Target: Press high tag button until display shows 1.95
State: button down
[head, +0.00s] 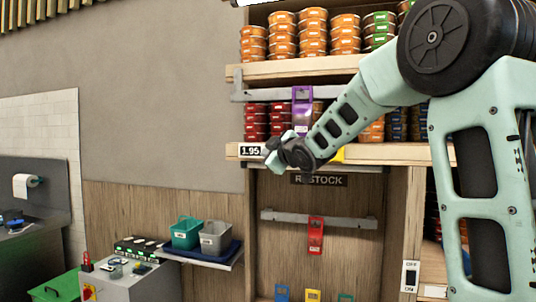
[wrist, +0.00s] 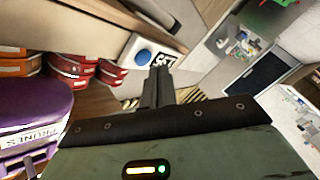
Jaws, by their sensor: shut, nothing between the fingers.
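The high tag (head: 250,152) is on the shelf edge at the left end, and its display reads 1.95 in the head view. In the wrist view the tag (wrist: 128,57) is a white box with a round blue button (wrist: 144,56) and a dark display, partly covered by my fingertips. My gripper (head: 270,150) is just right of the display in the head view. In the wrist view my gripper (wrist: 158,72) is shut and empty, its tips in front of the display side, beside the blue button. I cannot tell whether they touch the tag.
A purple holder (head: 302,105) hangs above my wrist; it is labelled PRUNES in the wrist view (wrist: 35,112). Red tubs (head: 283,120) stand on the shelf behind. A RESTOCK sign (head: 320,180) is below. A red holder (head: 316,235) hangs on a lower rail. Open room lies left of the shelf.

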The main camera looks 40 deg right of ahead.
jog(key=shift+a, duration=0.1)
jog(key=s+a+b, duration=0.1)
jog(key=a+b, duration=0.1)
jog(key=s+a+b, duration=0.1)
jog(key=s+b, duration=0.1)
jog(key=b, duration=0.1)
jog(key=shift+a+b, duration=0.3)
jog(key=shift+a, duration=0.1)
dwell(0.4)
jog(key=s+a+b, duration=0.2)
jog(key=b, duration=0.3)
jog(key=s+a+b, duration=0.1)
jog(key=a+b, duration=0.1)
jog(key=b, duration=0.3)
jog(key=shift+s+a+b, duration=0.35)
jog(key=shift+f, duration=0.1)
dwell(0.3)
